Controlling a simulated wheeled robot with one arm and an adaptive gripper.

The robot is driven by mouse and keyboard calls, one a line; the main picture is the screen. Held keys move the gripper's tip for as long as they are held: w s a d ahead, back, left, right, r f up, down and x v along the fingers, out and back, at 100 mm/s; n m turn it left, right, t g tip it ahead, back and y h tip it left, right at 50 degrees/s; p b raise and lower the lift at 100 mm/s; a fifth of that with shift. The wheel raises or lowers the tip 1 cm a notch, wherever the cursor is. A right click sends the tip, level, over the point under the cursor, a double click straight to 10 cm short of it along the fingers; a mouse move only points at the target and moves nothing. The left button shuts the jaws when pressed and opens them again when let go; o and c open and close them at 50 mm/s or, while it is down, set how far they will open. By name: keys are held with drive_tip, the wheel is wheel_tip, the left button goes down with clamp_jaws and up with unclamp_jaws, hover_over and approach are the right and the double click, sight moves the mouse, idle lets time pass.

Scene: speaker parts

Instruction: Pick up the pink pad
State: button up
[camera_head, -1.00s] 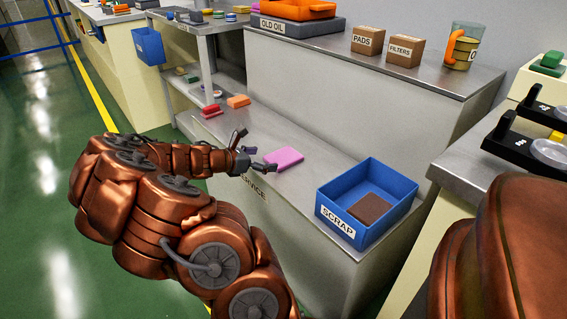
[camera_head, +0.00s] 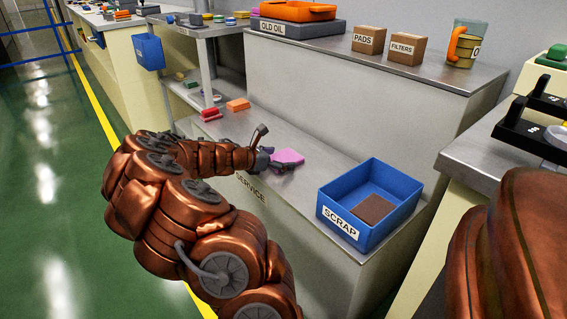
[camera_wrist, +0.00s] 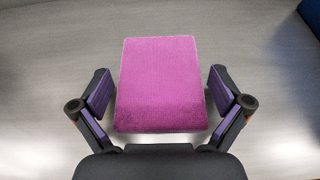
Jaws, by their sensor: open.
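The pink pad (camera_head: 288,156) lies flat on the grey metal service bench, left of the blue scrap bin. In the wrist view the pad (camera_wrist: 161,84) is centred between the two fingers of my gripper (camera_wrist: 160,95). The fingers stand open, one on each side, with a gap between each finger and the pad. In the head view my gripper (camera_head: 277,160) is at the near left side of the pad and hides part of it.
A blue bin (camera_head: 338,219) labelled SCRAP holds a brown pad (camera_head: 373,208). An orange block (camera_head: 238,105) and a red item (camera_head: 211,114) lie farther back on the bench. A higher shelf behind carries boxes labelled PADS (camera_head: 368,40) and FILTERS (camera_head: 407,48).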

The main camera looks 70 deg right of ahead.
drive_tip(key=shift+c, duration=0.3)
drive_tip(key=c, duration=0.7)
drive_tip(key=shift+c, duration=0.2)
